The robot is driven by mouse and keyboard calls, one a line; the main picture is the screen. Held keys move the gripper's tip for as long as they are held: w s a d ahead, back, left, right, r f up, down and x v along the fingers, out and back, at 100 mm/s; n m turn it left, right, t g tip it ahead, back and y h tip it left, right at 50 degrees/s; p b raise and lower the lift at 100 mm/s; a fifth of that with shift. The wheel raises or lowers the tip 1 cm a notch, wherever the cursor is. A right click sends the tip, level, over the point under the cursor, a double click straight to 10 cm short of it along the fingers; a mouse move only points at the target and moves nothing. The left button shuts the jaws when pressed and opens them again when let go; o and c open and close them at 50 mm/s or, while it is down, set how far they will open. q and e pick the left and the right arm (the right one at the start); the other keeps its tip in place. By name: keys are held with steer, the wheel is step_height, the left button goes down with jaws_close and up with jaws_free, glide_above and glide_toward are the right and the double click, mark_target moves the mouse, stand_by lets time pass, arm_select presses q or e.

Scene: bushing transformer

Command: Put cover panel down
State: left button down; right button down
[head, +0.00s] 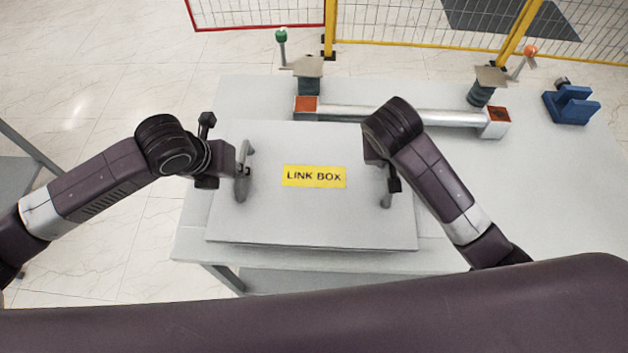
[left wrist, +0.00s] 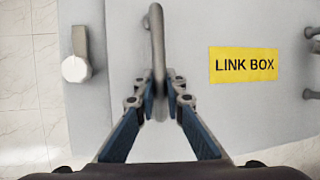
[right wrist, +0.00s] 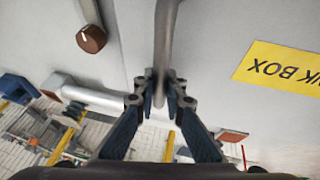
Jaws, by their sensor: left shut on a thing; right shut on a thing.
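The cover panel (head: 300,220) is a flat grey plate with a yellow LINK BOX label (head: 314,176) and two bar handles. It lies roughly level over the front of the table; I cannot tell whether it touches the top. My left gripper (left wrist: 160,90) is shut on the left handle (left wrist: 155,35), which also shows in the head view (head: 245,165). My right gripper (right wrist: 161,88) is shut on the right handle (right wrist: 164,30); in the head view my arm partly hides it.
The table (head: 565,200) has bare room at the right. Behind the panel lies a silver tube (head: 400,115) between two orange-topped blocks. A yellow fence (head: 420,45) is beyond.

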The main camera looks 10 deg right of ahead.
arm_select(q)
steer(key=shift+f+b, duration=0.6)
steer(key=shift+f, duration=0.05)
arm_select(e)
steer(key=shift+f, duration=0.65)
arm_select(q)
steer(key=c, duration=2)
jaws_free()
steer(key=shift+s, duration=0.15)
arm_select(e)
steer(key=c, duration=2)
jaws_free()
steer(key=shift+s, duration=0.15)
arm_select(q)
steer(key=o, duration=0.8)
steer(key=shift+r, duration=0.1)
steer(key=v, duration=1.2)
arm_select(e)
steer(key=shift+o, duration=0.5)
steer(key=o, duration=0.7)
